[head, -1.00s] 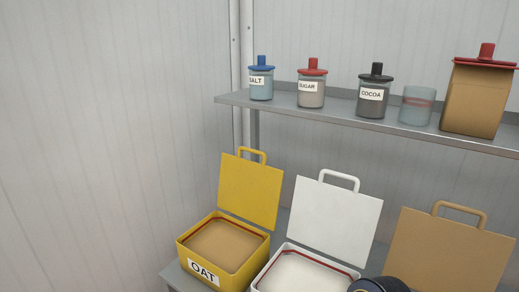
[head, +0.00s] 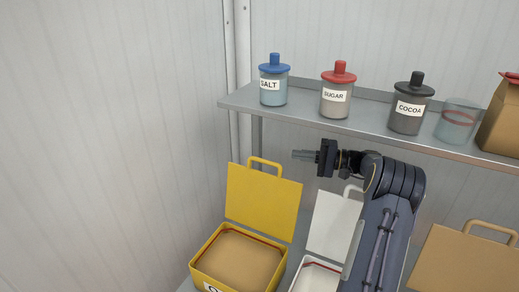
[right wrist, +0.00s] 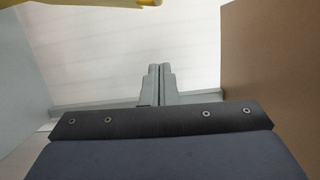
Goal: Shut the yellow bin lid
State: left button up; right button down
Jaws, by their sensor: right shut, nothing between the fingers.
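The yellow bin (head: 206,268) stands at the lower left with its yellow lid (head: 262,202) raised upright behind it, a handle (head: 268,161) on the lid's top edge. The bin is filled with tan contents, and its front label is partly cut off. My right gripper (head: 297,155) is shut and empty, pointing left, and in the picture it is just right of the lid's handle, above the lid's right corner. A yellow part (right wrist: 85,3) shows at the top of the right wrist view, above the shut fingers (right wrist: 160,68). My left gripper is not in view.
A white bin (head: 318,279) with its raised white lid (head: 328,225) is right of the yellow one, partly hidden by my right arm. A raised brown lid (head: 465,262) is farther right. A shelf (head: 345,126) with several jars runs above.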

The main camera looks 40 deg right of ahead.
jog(key=w+a+p, duration=0.5)
jog(key=a+p, duration=0.1)
jog(key=a, duration=0.4)
jog(key=shift+w+r, duration=0.2)
jog(key=shift+w, duration=0.05)
